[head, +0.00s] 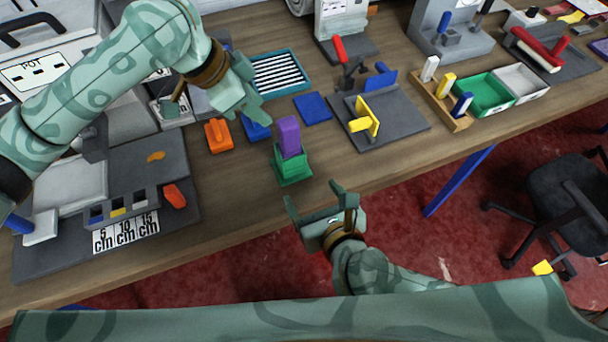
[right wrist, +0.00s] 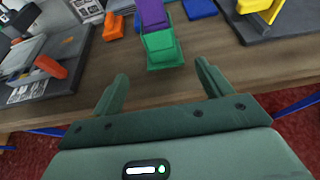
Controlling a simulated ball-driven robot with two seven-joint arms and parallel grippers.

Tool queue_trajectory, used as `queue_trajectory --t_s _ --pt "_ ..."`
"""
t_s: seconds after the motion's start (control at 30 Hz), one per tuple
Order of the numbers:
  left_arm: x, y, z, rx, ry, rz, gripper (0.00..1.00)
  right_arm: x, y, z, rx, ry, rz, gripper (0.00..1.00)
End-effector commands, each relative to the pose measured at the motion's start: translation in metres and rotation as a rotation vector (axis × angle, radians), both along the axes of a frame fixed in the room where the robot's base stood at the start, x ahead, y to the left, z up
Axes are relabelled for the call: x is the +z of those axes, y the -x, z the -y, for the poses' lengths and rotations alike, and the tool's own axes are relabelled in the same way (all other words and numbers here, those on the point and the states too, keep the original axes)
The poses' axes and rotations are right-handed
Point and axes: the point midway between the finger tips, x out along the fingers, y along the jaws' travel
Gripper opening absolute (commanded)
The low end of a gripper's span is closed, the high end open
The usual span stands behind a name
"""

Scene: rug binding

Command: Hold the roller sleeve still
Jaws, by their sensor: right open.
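I cannot tell for sure which object is the roller sleeve. A purple block (head: 289,136) stands upright in a green stepped holder (head: 292,168) near the table's front edge; both also show in the right wrist view, the purple block (right wrist: 152,14) behind the green holder (right wrist: 162,48). My right gripper (head: 318,194) is open and empty, just off the front edge, its fingers (right wrist: 162,78) pointing toward the green holder and apart from it. My left gripper (head: 250,100) hangs over the table behind a blue block (head: 257,127); its fingertips are not clear.
An orange block (head: 218,135) and a blue pad (head: 312,108) lie near the holder. A grey fixture with a yellow plate (head: 366,118) stands to the right. A grey station with a centimetre scale (head: 126,232) is at left. A red and white tool (head: 537,49) lies far right.

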Motion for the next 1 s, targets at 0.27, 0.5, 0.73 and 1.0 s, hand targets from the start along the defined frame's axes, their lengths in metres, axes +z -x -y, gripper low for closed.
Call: queue_trajectory --t_s 0.27,0.5,0.73,1.0 --pt "0.000 0.000 0.000 0.000 0.000 0.000 0.36 -0.022 -0.056 -0.017 0.001 0.005 0.008 0.78" --pt "0.000 0.000 0.000 0.000 0.000 0.000 0.36 -0.043 -0.102 -0.032 0.001 0.007 0.008 0.78" --pt "0.000 0.000 0.000 0.000 0.000 0.000 0.36 -0.055 -0.127 -0.040 0.002 0.006 0.005 0.78" --pt "0.000 0.000 0.000 0.000 0.000 0.000 0.36 -0.057 -0.133 -0.042 0.001 0.004 0.006 0.78"
